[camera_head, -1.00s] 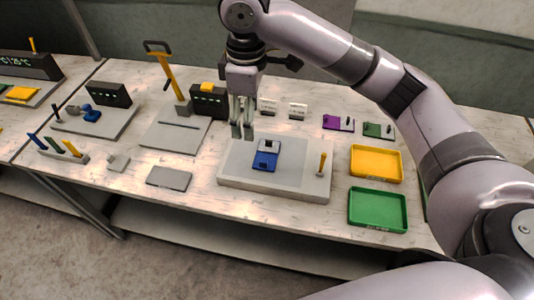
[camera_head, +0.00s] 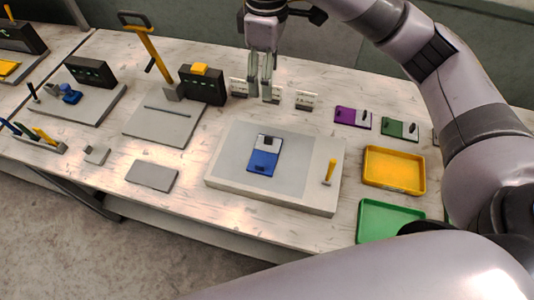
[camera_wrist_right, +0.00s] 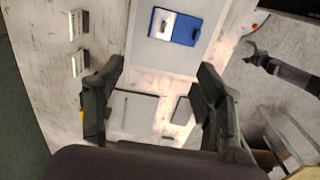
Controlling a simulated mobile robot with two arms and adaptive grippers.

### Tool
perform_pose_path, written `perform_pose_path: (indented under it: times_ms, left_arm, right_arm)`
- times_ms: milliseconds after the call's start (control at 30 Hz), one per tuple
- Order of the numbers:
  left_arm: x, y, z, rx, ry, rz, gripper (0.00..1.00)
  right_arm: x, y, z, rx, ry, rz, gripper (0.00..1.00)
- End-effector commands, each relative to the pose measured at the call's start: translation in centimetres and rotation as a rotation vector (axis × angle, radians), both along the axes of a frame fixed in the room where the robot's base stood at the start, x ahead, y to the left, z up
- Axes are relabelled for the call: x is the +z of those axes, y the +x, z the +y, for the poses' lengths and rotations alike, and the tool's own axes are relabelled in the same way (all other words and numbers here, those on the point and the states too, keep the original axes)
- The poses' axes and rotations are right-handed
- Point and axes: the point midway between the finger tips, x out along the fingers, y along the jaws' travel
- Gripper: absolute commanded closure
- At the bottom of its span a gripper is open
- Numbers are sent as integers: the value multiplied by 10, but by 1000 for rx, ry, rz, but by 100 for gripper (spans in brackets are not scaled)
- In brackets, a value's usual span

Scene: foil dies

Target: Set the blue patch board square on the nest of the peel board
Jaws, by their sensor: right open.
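The blue patch board (camera_head: 263,162), blue with a pale end bearing a dark square, lies flat on the grey panel (camera_head: 236,150) of the thick pale peel board (camera_head: 325,200). Its edges run roughly along the panel's; I cannot tell if it is exactly square. It also shows in the right wrist view (camera_wrist_right: 186,32). My right gripper (camera_head: 264,96) is open and empty, behind the peel board and apart from the patch board. Its open fingers also show in the wrist view (camera_wrist_right: 158,100). A dark arm end (camera_wrist_right: 262,58) there may be my left gripper; its jaws are unclear.
A yellow peg (camera_head: 330,170) stands on the peel board's right side. Yellow (camera_head: 394,172) and green (camera_head: 385,222) trays lie to the right. Purple (camera_head: 346,116) and green (camera_head: 393,128) pieces lie behind them. A yellow-handled tool (camera_head: 148,50) stands at back left.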

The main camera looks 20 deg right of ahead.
Motion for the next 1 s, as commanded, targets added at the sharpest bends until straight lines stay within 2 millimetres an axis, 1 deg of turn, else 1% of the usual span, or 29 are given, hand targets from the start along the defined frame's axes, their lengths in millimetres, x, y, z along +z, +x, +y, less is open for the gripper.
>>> perform_pose_path:
  times_ms: [33,167,300,367,467,567,600,833,900,1000]
  left_arm:
    - [-15,-1,0,0,0,1,22]
    - [-31,0,0,0,0,1,22]
    - [-43,0,0,0,0,0,22]
    - [-44,0,0,0,0,0,22]
    - [-43,0,0,0,0,0,22]
    - [-43,0,0,0,0,0,22]
    - [-39,0,0,0,0,0,22]
    - [-31,0,0,0,0,0,22]
    - [-29,0,0,0,0,0,22]
    - [-27,0,0,0,0,0,22]
  right_arm:
    - [-14,0,0,1,0,0,37]
    - [-31,0,0,1,0,0,37]
    - [-42,0,0,0,1,-1,37]
    - [-45,0,0,1,0,0,37]
    - [-54,-1,0,2,1,3,37]
    - [-72,-2,1,1,1,5,37]
    - [-78,-1,0,-1,0,5,37]
    - [-128,-2,-1,-1,-2,5,37]
    - [-140,-2,0,0,-1,3,37]
    - [-154,-1,0,1,0,2,37]
